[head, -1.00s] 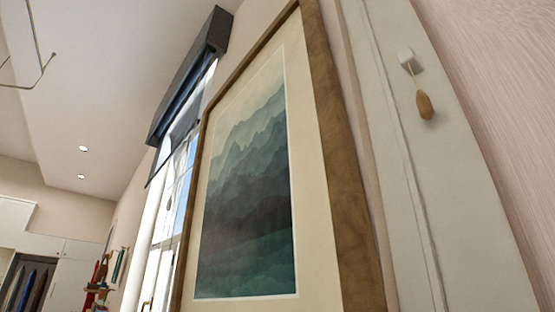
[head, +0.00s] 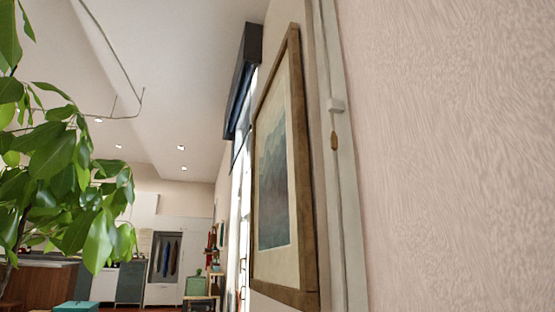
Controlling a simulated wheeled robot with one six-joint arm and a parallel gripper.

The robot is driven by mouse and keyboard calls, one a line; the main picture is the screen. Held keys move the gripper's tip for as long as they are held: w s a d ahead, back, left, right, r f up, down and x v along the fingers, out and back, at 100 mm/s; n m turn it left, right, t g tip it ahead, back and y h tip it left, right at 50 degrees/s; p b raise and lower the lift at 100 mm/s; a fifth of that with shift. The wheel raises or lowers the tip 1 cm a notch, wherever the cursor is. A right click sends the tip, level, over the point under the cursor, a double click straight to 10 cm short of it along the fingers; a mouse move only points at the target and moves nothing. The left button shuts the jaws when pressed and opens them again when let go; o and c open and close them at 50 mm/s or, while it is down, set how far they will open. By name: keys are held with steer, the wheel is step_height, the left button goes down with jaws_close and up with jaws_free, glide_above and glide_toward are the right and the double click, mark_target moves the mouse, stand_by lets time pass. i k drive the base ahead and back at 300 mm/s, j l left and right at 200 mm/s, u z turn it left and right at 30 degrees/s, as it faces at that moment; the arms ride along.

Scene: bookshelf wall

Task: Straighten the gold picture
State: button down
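A framed picture (head: 277,180) hangs on the wall right of centre in the head view, seen from below and at a steep angle. It has a brown wood frame, a cream mat and a print of misty green-blue mountains. I see no picture with a plainly gold frame; whether this is the one named, I cannot tell. Its tilt is hard to judge from this slant. My gripper is not in view.
A leafy plant (head: 70,170) fills the left side. A bare pink wall (head: 450,150) is close on the right.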

mark_target(283, 268)
steer(key=i+j, duration=0.25)
steer(key=i, duration=0.15)
steer(key=i+j+z, duration=0.1)
steer(key=i+j, duration=0.15)
steer(key=i, duration=0.2)
